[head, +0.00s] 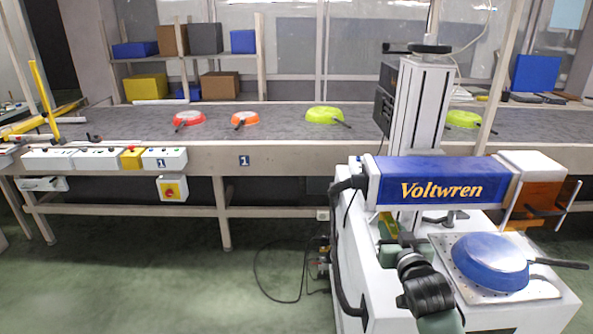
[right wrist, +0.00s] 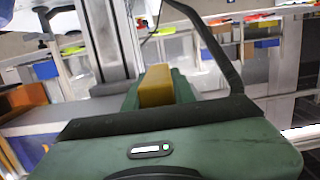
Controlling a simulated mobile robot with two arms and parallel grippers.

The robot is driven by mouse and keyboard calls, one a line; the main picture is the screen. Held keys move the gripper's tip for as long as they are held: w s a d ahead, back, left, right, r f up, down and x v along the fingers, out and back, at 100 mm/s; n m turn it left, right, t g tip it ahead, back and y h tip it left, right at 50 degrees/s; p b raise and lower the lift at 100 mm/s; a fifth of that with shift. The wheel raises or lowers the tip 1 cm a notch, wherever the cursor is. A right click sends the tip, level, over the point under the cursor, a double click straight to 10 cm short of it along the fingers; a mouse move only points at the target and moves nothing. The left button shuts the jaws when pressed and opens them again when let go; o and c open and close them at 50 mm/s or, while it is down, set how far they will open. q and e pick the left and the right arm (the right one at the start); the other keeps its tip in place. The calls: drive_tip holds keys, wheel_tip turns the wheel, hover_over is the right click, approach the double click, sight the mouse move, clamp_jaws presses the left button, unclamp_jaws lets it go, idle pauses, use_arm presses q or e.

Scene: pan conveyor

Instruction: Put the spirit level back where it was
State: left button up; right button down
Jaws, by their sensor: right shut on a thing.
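My right gripper (head: 390,244) reaches up from the bottom of the head view, over the white base of the blue-beamed machine, left of its plate. It is shut on a small yellow bar, which I take to be the spirit level (head: 388,227). In the right wrist view the yellow level (right wrist: 157,86) shows end-on between the green fingers. Most of its length is hidden. It is near the machine's upright column; I cannot tell if it touches the machine. My left gripper is not in view.
The machine's blue Voltwren beam (head: 430,181) hangs above the work area. A blue pan (head: 490,262) lies on the perforated plate (head: 545,290). Behind runs a grey conveyor (head: 280,122) with red, orange and green pans. A black cable lies on the floor.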

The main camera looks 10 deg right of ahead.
drive_tip(key=s+a+n+y, duration=0.2)
drive_tip(key=s+a+y, duration=0.1)
drive_tip(key=s+a, duration=1.3)
drive_tip(key=a, duration=0.3)
drive_tip(key=shift+s+r+n+t+y, duration=0.2)
drive_tip(key=shift+n+t+y, duration=0.1)
drive_tip(key=shift+n, duration=0.1)
drive_tip(key=shift+w, duration=0.1)
